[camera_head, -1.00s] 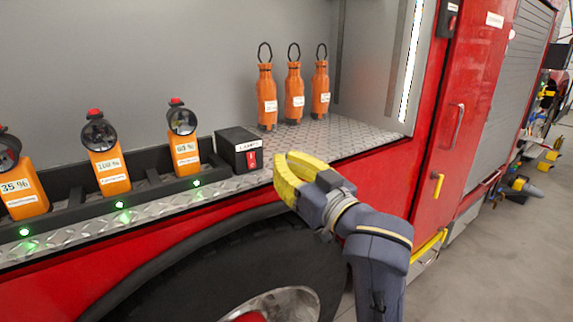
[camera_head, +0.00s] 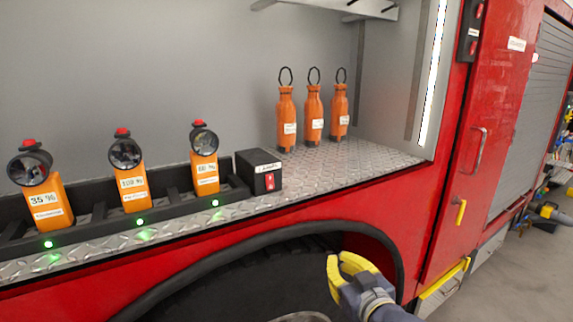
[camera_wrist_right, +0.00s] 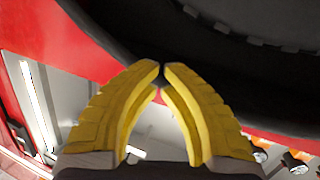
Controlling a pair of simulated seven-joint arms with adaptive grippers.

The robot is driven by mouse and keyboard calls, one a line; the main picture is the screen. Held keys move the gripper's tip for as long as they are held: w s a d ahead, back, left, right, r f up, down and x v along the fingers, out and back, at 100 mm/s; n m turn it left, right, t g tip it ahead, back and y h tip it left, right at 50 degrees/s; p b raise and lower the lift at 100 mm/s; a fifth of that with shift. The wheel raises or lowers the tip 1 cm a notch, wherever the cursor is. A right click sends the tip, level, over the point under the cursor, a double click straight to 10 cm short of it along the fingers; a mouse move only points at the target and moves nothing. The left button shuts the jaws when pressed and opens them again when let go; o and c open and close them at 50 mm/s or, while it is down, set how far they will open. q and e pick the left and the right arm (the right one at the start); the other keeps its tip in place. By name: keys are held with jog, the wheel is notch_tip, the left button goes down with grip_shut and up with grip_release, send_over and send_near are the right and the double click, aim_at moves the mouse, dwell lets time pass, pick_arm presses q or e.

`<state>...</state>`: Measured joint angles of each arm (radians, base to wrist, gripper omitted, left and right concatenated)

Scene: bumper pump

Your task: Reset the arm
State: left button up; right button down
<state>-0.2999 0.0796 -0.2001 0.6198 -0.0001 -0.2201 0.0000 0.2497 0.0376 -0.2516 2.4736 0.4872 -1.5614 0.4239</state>
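My right gripper (camera_head: 338,258) is low in front of the truck's wheel arch, below the shelf edge, in the head view. Its two yellow fingers are drawn together with only a thin gap at the tips and nothing between them. The right wrist view shows the same fingers (camera_wrist_right: 163,68) nearly meeting, with the dark tyre and red bodywork behind. The gripper is apart from the lamps, the switch box and the bottles. My left gripper is not in view.
Orange lamps (camera_head: 130,185) stand in a black charging rack on the tread-plate shelf (camera_head: 345,160). A black switch box (camera_head: 258,172) sits beside them. Three orange bottles (camera_head: 313,115) stand further back. The red truck side, with a yellow handle (camera_head: 461,212), rises to the right; open floor lies beyond.

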jog(key=s+d+f+g+h, duration=0.2)
jog(key=s+d+f, duration=0.3)
jog(key=f, duration=0.5)
jog(key=s+d+f+g+h, duration=0.25)
jog(key=s+d+f, duration=0.25)
jog(key=f, duration=0.5)
jog(key=s+d+f+n+g+h, duration=0.1)
jog(key=s+d+f+g+h, duration=0.1)
jog(key=s+d+f, duration=0.35)
jog(key=s+d+f+n+g+h, duration=0.25)
jog(key=s+f, duration=0.35)
jog(key=s, duration=0.5)
jog(key=s+a+f+m+g+y, duration=0.1)
jog(key=s+a+f+y, duration=0.1)
jog(key=f, duration=1.4)
jog(key=s+a+f+g+y, duration=0.1)
jog(key=s+a+f+y, duration=0.15)
jog(key=f, duration=1.25)
jog(key=s+f+m+g, duration=0.3)
jog(key=s+f, duration=1.7)
jog(key=shift+s+a+f+y, duration=0.15)
jog(key=shift+s+f+y, duration=0.05)
jog(key=shift+s+y, duration=0.2)
